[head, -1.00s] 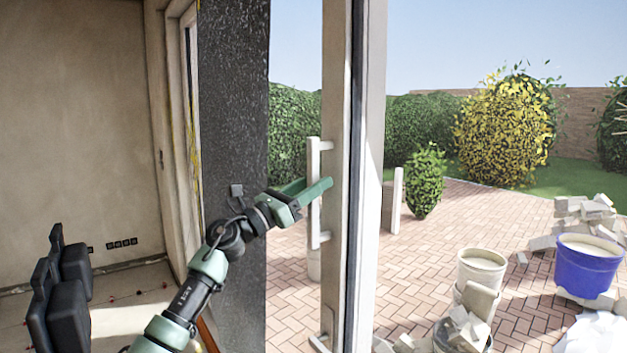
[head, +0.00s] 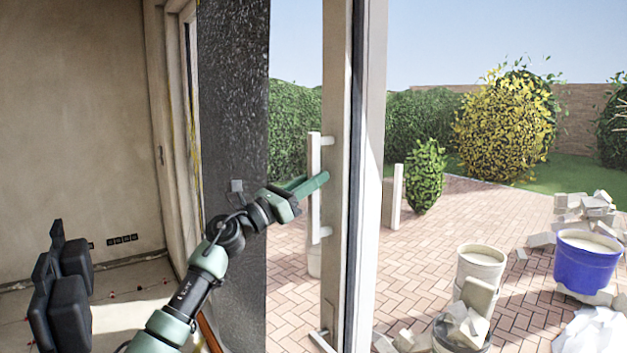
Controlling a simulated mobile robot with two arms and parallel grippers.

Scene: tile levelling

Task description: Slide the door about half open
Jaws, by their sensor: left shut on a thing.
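The door's pale upright frame (head: 337,90) stands near the middle of the head view. A white vertical bar handle (head: 314,152) is fixed to it by short stubs at top and bottom. My left gripper (head: 316,183), with green fingers, is shut on the middle of this bar. The fingers hide that part of the bar. Garden shows on both sides of the frame; I cannot tell from this how far the door is open. My right gripper is not in view.
A dark speckled wall edge (head: 234,110) stands left of the handle, close to my left arm. On the brick paving (head: 420,270) outside are a white bucket (head: 481,262), a blue bucket (head: 588,262) and loose rubble. Black padded objects (head: 68,300) stand at lower left.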

